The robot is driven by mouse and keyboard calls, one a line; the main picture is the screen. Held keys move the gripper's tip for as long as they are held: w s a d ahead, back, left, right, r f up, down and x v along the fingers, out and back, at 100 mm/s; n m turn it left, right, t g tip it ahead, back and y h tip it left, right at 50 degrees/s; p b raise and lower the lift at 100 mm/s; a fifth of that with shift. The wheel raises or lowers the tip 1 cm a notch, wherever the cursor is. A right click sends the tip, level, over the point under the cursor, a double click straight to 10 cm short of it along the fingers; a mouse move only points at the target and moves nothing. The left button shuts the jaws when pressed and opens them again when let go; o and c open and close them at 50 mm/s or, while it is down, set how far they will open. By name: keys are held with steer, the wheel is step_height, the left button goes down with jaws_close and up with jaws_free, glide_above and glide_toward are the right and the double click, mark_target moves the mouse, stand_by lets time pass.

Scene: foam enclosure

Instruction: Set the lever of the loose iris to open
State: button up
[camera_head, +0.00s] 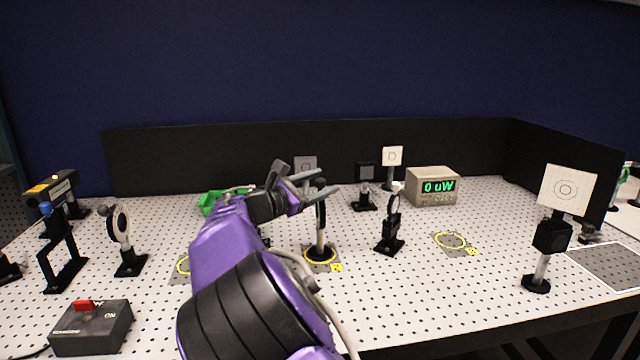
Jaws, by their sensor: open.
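A dark, post-mounted round optic (320,216), seen nearly edge-on, stands upright on a black base inside a yellow ring in the middle of the table. It appears to be the iris. Its upper part is partly covered by my gripper, and I cannot make out its lever or how that is set. My gripper (322,183) is open, with its two grey fingers pointing right at the height of the optic's top. Nothing shows between the fingers, and I cannot tell whether they touch the optic.
Another mounted optic (391,228) stands close on the right. A power meter (432,187) reads 0 uW. A target card (567,189) stands at right. A laser (52,188), a round mount (121,226) and a switch box (92,328) are at left. An empty yellow ring (451,241) lies right of centre.

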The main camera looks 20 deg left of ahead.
steer(key=p+v, duration=0.1)
steer(key=v, duration=1.6)
steer(key=shift+s, duration=0.15)
